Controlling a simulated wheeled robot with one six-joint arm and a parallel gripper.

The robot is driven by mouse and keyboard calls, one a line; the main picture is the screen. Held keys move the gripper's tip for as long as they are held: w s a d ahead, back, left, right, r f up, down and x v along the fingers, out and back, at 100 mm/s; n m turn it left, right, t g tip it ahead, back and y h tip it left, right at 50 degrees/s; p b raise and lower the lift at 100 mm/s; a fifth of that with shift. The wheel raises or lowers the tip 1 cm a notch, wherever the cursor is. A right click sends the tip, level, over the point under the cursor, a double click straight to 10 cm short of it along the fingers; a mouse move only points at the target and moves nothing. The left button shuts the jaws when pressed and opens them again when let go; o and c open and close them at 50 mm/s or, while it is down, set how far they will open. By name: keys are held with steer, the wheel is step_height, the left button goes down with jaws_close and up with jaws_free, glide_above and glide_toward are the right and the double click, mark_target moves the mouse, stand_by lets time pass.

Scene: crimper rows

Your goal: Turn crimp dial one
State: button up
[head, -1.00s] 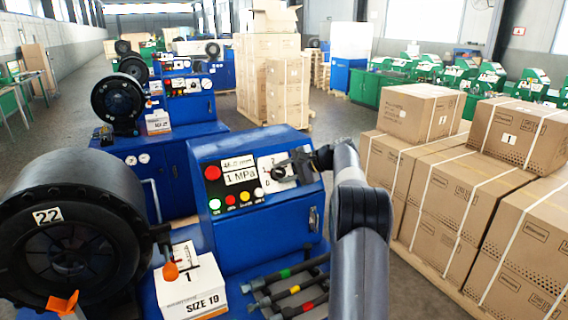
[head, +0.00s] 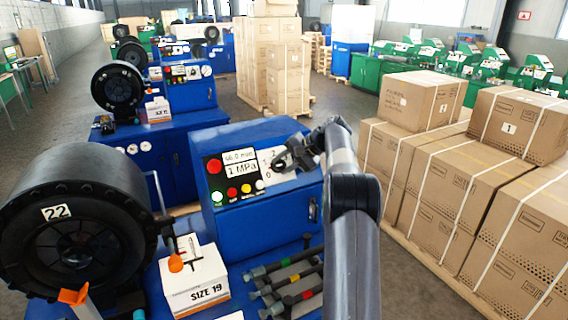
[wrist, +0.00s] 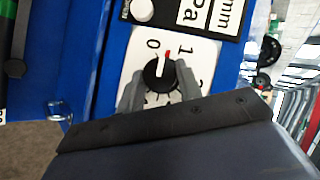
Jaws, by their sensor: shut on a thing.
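The crimp dial is a round black knob (wrist: 158,74) with a white pointer line, on a white plate (wrist: 137,57) marked 0, 1 and, partly covered, another number. The line points up between 0 and 1, close to a small red mark. My gripper (wrist: 158,88) has one finger on each side of the knob and is shut on it. In the head view my gripper (head: 290,157) is at the white plate (head: 266,160) on the sloped panel of the nearest blue machine (head: 265,215) and covers the knob.
Left of the dial are a red button (head: 214,166), small coloured lights and a 1 MPa label (head: 241,170). A black crimper head (head: 70,235) marked 22 and a SIZE 19 box (head: 200,285) stand nearby. Stacked cartons (head: 440,185) are close on the right.

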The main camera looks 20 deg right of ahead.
steer(key=shift+f, duration=0.1)
steer(key=o, duration=1)
steer(key=b+v, duration=0.1)
steer(key=v, duration=1)
steer(key=shift+w+a, duration=0.1)
steer(key=shift+a, duration=0.05)
